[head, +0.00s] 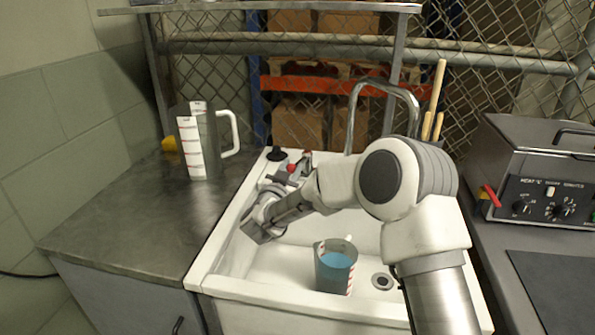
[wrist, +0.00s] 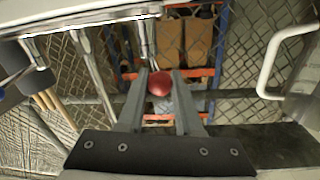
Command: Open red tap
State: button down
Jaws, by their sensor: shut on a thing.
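The red tap is a round red knob (wrist: 160,84) between my fingertips in the wrist view. It also shows as a small red spot (head: 292,168) at the back left of the sink in the head view. My gripper (wrist: 161,76) is closed on the knob, one finger on each side. In the head view, my wrist and gripper (head: 284,180) reach over the sink's left side and partly hide the tap's base. The tall curved metal spout (head: 384,84) stands behind the sink.
A measuring cup with blue liquid (head: 335,265) stands in the white sink (head: 262,283), beside the drain (head: 382,281). A large jug (head: 197,142) is on the left counter (head: 125,225). A black knob (head: 276,154) sits near the tap. A heater unit (head: 545,185) is at right.

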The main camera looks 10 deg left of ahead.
jog(key=shift+w+a+m+g+h+p, duration=0.15)
jog(key=shift+w+a+m+g+h, duration=0.1)
jog(key=shift+a+m+h, duration=0.75)
jog(key=shift+w+a+m+g+h+p, duration=0.2)
jog(key=shift+a+m+h, duration=0.3)
jog(key=shift+h, duration=0.9)
jog(key=shift+d, duration=0.1)
jog(key=c, duration=0.6)
grip_release()
jog(key=shift+r, duration=0.1)
jog(key=d+r+p, duration=0.1)
jog(key=d+r, duration=0.4)
jog(key=d, duration=0.1)
jog(key=d+r+p, duration=0.2)
jog(key=d+r, duration=0.3)
jog(key=r, duration=0.1)
jog(key=shift+s+d, duration=0.1)
jog(key=shift+d, duration=0.25)
